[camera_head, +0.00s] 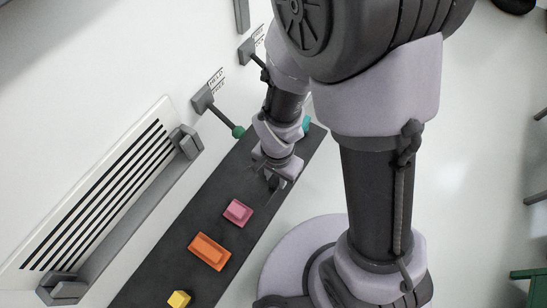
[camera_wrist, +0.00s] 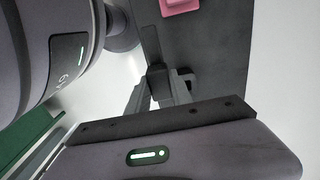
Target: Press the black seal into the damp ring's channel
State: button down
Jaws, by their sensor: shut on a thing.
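My gripper (camera_head: 274,183) is over the far part of the dark bench strip (camera_head: 180,238), beyond the pink block. In the wrist view its fingers (camera_wrist: 160,88) are shut on a small dark piece (camera_wrist: 157,72). The piece looks like the black seal, but its shape blends with the dark fingers and surface. I cannot make out the damp ring or its channel in either view. My arm hides part of the bench's far end.
A pink block (camera_head: 237,213), an orange block (camera_head: 209,252) and a yellow block (camera_head: 179,299) stand on the strip. A green-tipped rod (camera_head: 238,131) juts from the wall, and a teal thing (camera_head: 306,125) shows behind my wrist. A slatted panel (camera_head: 105,200) is at left.

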jog(key=s+r+p, duration=0.1)
jog(key=s+p, duration=0.7)
jog(key=p, duration=0.9)
jog(key=shift+s+d+r, duration=0.25)
jog(key=shift+s+r, duration=0.05)
jog(key=shift+r, duration=0.1)
jog(key=shift+w+f, duration=0.1)
